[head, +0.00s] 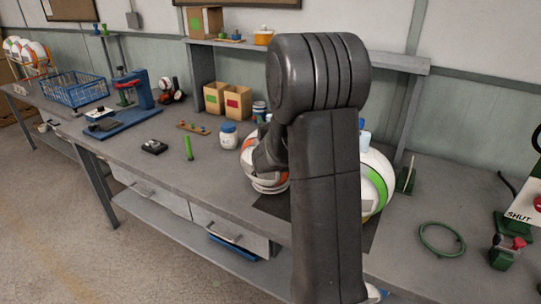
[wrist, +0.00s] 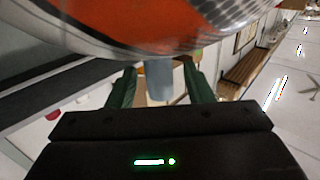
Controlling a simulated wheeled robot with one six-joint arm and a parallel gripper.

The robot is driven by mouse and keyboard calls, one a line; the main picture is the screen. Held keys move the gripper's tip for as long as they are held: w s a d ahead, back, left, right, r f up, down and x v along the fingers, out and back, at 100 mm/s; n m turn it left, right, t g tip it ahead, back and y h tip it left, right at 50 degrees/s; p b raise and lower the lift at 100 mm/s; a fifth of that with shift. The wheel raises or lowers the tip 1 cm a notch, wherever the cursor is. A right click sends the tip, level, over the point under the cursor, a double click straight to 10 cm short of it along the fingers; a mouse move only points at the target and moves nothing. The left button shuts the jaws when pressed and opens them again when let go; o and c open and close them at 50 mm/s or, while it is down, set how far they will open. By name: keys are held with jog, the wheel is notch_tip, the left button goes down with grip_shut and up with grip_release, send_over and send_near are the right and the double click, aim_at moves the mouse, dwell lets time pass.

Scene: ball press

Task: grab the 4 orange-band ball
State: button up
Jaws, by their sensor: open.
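A white ball with orange bands (head: 252,158) sits on the bench in the head view, partly hidden by my arm. No number on it can be read. In the wrist view an orange, white and grey ball (wrist: 150,25) fills the top, very close and cut off by the frame. My gripper (wrist: 160,85) is open, its two green fingers apart below the ball in the picture. A grey-blue upright thing shows between the fingers; I cannot tell whether it is near them. In the head view my fingertips are hidden.
A green-banded white ball (head: 377,182) stands right of my arm. A white jar (head: 228,135), a green stick (head: 188,148) and cardboard boxes (head: 237,103) are to the left. A green hose ring (head: 442,239) lies at right.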

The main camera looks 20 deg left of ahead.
jog(key=shift+c, duration=0.4)
grip_shut()
jog(key=shift+r, duration=0.1)
